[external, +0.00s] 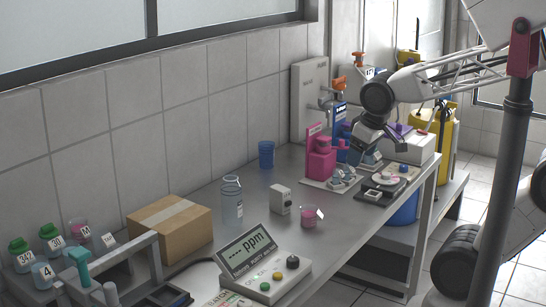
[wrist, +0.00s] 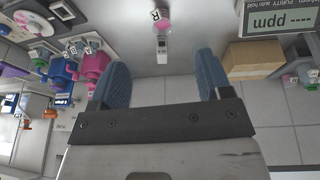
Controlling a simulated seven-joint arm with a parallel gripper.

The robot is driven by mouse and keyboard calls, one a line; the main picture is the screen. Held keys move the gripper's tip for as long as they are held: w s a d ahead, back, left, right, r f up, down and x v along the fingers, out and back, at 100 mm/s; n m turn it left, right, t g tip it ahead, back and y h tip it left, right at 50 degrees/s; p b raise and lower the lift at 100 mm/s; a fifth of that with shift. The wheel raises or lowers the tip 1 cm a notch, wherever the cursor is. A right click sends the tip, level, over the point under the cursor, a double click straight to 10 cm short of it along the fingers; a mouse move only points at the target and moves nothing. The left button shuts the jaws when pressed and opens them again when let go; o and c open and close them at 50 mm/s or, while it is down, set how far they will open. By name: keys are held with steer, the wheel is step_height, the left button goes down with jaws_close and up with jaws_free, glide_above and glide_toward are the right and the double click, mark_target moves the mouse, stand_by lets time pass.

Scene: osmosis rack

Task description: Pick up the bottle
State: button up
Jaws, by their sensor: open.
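A clear, upright bottle (external: 231,203) with a pale label stands on the grey worktop, left of the middle, in the external view. I cannot make it out in the wrist view. Several green-capped containers (external: 50,238) with number labels stand at the far left. My gripper (external: 370,156) is over the right part of the worktop, well to the right of the clear bottle and apart from it. In the wrist view its two blue fingers (wrist: 162,80) are spread wide, with nothing between them.
A cardboard box (external: 168,226) and a ppm meter (external: 262,265) flank the bottle's near side. A blue cup (external: 266,154), small white box (external: 281,200) and pink cup (external: 309,216) stand around it. Pink equipment (external: 320,160) is by my gripper. A tiled wall runs behind.

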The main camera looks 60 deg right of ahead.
steer(key=w+d+f+n+t, duration=0.1)
steer(key=w+d+t, duration=0.15)
steer(key=w, duration=0.85)
steer(key=w+d+n+t, duration=0.1)
steer(key=w+t, duration=0.3)
steer(key=w, duration=0.6)
steer(key=n+y, duration=0.7)
steer(key=y, duration=0.3)
glide_toward(225, 180)
steer(key=shift+w+a, duration=0.15)
steer(key=shift+w, duration=0.35)
steer(key=shift+w+a, duration=0.2)
steer(key=shift+w, duration=0.35)
steer(key=shift+x, duration=1.25)
steer(key=shift+w+a, duration=0.1)
steer(key=shift+x, duration=2.5)
